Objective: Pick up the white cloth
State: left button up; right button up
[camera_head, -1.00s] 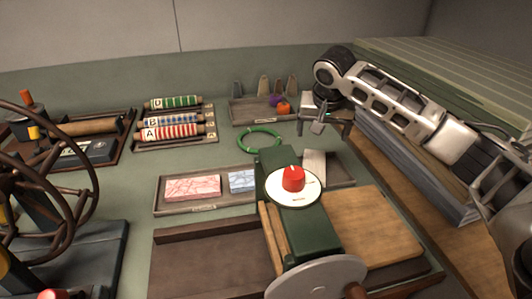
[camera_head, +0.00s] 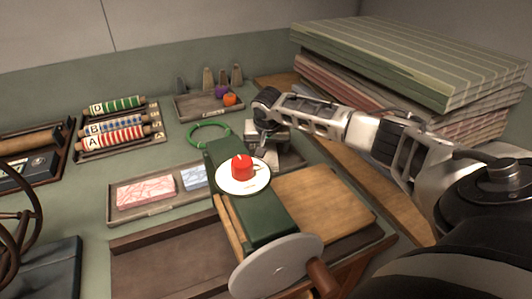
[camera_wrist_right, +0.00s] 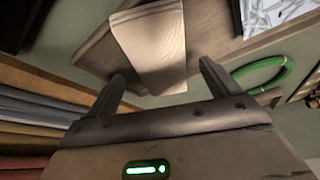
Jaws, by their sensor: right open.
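The white cloth (camera_wrist_right: 153,48) is a folded, cream-white strip in the right wrist view. It lies in a shallow tray (camera_wrist_right: 98,52), with its near end reaching past the tray's edge. My right gripper (camera_wrist_right: 162,76) is open and empty, its two fingers on either side of the cloth's near end; contact cannot be told. In the head view my right gripper (camera_head: 267,146) is over the tray's right part, behind the green machine (camera_head: 262,217), and it and the machine hide most of the cloth. My left gripper is not in view.
A red-and-white cloth (camera_head: 146,190) and a blue-and-white one (camera_head: 193,178) lie left in the tray. A green ring (camera_head: 192,139) lies behind it. A white plate with a red knob (camera_head: 243,169) tops the machine. Stacked fabrics (camera_head: 420,65) stand at the right.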

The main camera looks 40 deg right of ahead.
jog(key=shift+x, duration=0.9)
jog(key=c, duration=1.2)
jog(key=shift+r, duration=0.1)
